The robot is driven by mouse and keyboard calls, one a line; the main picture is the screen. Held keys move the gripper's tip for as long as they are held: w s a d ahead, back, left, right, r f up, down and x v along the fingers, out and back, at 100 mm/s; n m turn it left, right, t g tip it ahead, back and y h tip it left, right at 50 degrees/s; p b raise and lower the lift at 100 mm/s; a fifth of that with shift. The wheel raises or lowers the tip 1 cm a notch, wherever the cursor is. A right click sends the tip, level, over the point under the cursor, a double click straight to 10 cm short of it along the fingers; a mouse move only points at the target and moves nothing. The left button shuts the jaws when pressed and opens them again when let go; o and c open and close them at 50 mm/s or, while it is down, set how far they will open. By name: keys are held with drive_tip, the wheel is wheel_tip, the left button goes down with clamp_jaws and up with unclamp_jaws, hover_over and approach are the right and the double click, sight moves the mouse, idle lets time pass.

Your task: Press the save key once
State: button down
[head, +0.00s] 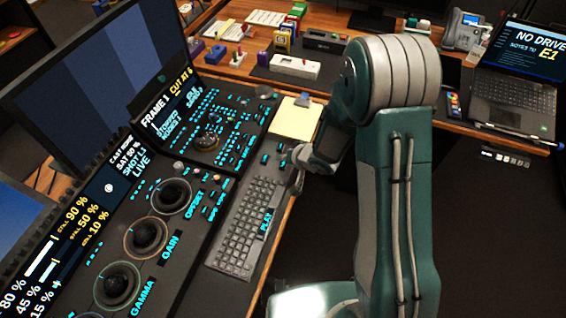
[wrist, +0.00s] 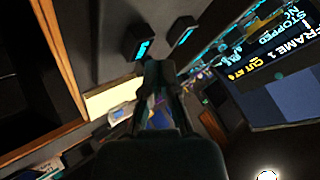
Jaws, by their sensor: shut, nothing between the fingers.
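My gripper (head: 296,168) is low at the front edge of the panel, just right of a few small dark keys with cyan marks (head: 265,160). In the wrist view my gripper (wrist: 158,72) is shut and empty, pointing toward two dark keys. One key (wrist: 141,46) is a little left of the fingertips and another (wrist: 184,32) is to their right, both with cyan marks. The marks are too small or slanted to read, so I cannot tell which key is save. In the wrist view the fingertips look apart from both keys, but the depth is unclear.
A keyboard (head: 243,228) marked PLAY lies nearer to me. A yellow notepad (head: 297,118) lies beyond the gripper. Trackballs with rings, such as the one marked GAIN (head: 146,237), and a screen reading FRAME 1 (head: 164,105) stand left. A laptop (head: 514,85) is far right.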

sight(284, 165)
drive_tip(key=shift+f, duration=0.1)
drive_tip(key=shift+f, duration=0.25)
drive_tip(key=shift+f, duration=0.55)
idle(1.2)
drive_tip(key=shift+r, duration=0.95)
drive_tip(key=shift+r, duration=2.55)
